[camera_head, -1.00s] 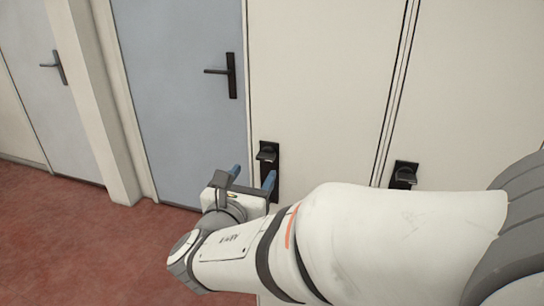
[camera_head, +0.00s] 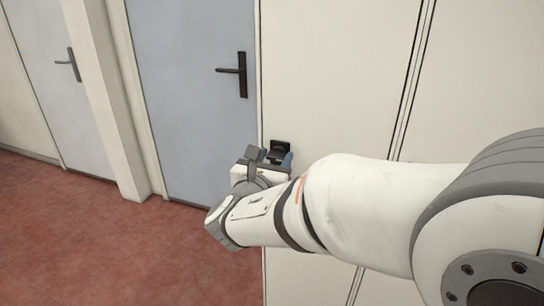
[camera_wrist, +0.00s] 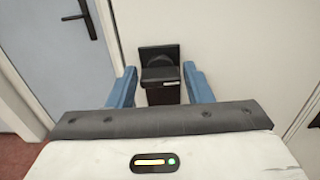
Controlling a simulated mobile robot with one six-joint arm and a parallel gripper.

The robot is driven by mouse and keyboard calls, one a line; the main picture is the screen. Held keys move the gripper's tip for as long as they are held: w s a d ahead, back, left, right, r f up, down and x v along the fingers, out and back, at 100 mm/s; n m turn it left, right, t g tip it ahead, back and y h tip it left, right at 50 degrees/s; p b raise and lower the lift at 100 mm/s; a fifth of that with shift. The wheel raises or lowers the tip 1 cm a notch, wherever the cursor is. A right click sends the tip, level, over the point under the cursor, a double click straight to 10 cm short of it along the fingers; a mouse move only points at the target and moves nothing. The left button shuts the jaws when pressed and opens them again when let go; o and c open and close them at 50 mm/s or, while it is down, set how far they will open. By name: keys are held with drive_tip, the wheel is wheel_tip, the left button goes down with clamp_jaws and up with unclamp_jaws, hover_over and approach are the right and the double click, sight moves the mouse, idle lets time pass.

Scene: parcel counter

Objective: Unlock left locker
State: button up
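The left locker (camera_head: 335,75) is a tall cream door panel. Its black latch (camera_head: 281,150) with a protruding turn knob sits low near the door's left edge. In the wrist view the latch (camera_wrist: 160,72) lies straight ahead, between the blue fingertips and slightly beyond them. My gripper (camera_wrist: 158,85) is open, with a clear gap on both sides of the knob. In the head view my gripper (camera_head: 270,158) is right at the latch and hides its lower part. I cannot tell from there whether it touches.
A second cream locker door (camera_head: 480,80) stands to the right, its latch hidden behind my arm. To the left is a blue-grey door (camera_head: 195,100) with a black lever handle (camera_head: 242,73). Another pale door (camera_head: 50,70) stands farther left. The red floor (camera_head: 90,240) is clear.

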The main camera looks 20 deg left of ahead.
drive_tip(key=c, duration=0.6)
drive_tip(key=shift+o, duration=0.2)
drive_tip(key=shift+a+r, duration=0.1)
drive_tip(key=shift+a, duration=0.2)
drive_tip(key=shift+d, duration=0.25)
drive_tip(key=shift+c, duration=0.4)
drive_tip(key=m+b, duration=0.1)
drive_tip(key=b, duration=0.1)
drive_tip(key=m+b, duration=0.1)
drive_tip(key=shift+d+f+b, duration=0.1)
drive_tip(key=shift+f+b, duration=0.3)
drive_tip(key=m+b, duration=0.4)
drive_tip(key=b, duration=0.3)
drive_tip(key=shift+f+m, duration=0.1)
drive_tip(key=shift+m, duration=0.2)
drive_tip(key=shift+d+r+m+b, duration=0.1)
drive_tip(key=shift+m+b, duration=2.75)
drive_tip(key=shift+b, duration=1.05)
drive_tip(key=shift+r+m+b, duration=0.1)
drive_tip(key=shift+m+b, duration=2.75)
drive_tip(key=shift+b, duration=1)
